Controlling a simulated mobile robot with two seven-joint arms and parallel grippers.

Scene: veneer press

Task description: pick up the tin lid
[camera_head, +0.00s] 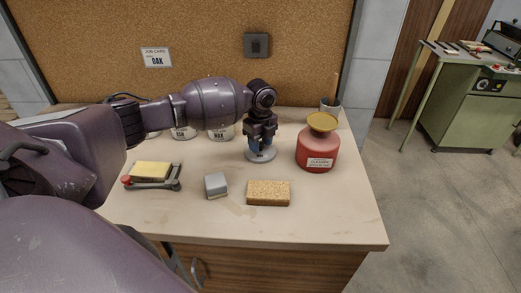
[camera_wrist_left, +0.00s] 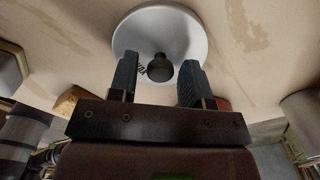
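The tin lid (camera_head: 260,156) is a pale grey disc lying on the worktop, partly hidden under my left gripper (camera_head: 262,143). In the left wrist view the lid (camera_wrist_left: 165,22) shows as a round plate with a dark knob (camera_wrist_left: 160,67) at its middle. My left gripper (camera_wrist_left: 158,80) is open and points down at the lid. The knob appears between the two blue-grey fingers, with a gap on each side. Whether the fingertips reach down to knob height I cannot tell. My right gripper is in neither view.
A red jar (camera_head: 318,150) with a yellowish top stands right of the lid, a cup (camera_head: 331,107) behind it. A sponge block (camera_head: 268,193) and grey block (camera_head: 216,185) lie in front. Pale tins (camera_head: 221,134) stand behind left. The worktop's front right (camera_head: 340,225) is clear.

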